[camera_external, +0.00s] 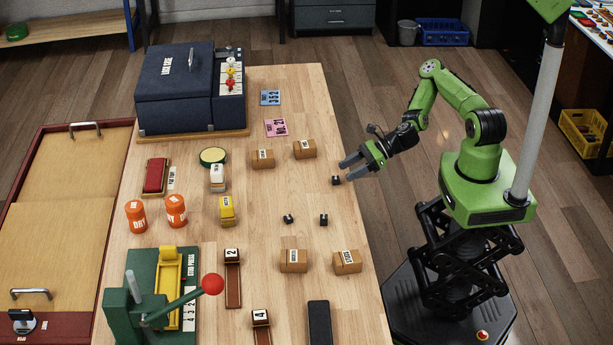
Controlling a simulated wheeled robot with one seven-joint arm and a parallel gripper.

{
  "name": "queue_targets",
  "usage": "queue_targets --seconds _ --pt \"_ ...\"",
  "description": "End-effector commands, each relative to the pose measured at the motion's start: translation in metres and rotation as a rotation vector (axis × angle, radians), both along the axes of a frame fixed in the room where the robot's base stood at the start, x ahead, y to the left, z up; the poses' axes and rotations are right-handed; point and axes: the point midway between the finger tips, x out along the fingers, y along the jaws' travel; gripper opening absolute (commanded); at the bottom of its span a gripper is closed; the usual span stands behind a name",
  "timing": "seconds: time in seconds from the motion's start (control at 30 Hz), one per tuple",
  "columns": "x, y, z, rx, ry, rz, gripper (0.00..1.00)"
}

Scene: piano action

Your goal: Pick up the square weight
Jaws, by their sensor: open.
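My gripper (347,168) is open and empty over the right edge of the wooden table, its fingers pointing left. A small black piece (336,181) lies on the table just below and left of the fingertips; the gap in height is hard to judge. Two more small black pieces lie nearer the camera, one on the left (288,219) and one on the right (323,220). These may be weights, but they are too small for me to tell which is square.
Cardboard-brown boxes stand behind (304,149) and in front (293,261) of the black pieces. A green press with a red knob (213,284) is at front left, and a dark blue machine (178,95) at the back. The table (290,190) between the black pieces is bare.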

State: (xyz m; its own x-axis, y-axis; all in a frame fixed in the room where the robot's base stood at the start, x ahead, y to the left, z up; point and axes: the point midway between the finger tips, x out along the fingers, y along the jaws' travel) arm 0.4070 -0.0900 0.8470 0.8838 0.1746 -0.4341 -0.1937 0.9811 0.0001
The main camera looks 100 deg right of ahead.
Motion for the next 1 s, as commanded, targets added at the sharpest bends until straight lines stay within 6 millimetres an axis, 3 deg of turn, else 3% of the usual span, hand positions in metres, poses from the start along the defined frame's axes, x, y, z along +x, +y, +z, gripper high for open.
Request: queue_targets --seconds 0.2,0.43,0.8,1.0 --pt "0.032 0.007 -0.019 -0.001 -0.001 0.002 0.56" --pt "0.035 0.007 -0.02 0.0 0.001 0.001 0.56" --pt "0.035 0.007 -0.02 -0.001 0.001 0.001 0.0" --pt "0.035 0.007 -0.02 0.0 0.0 0.001 0.0"
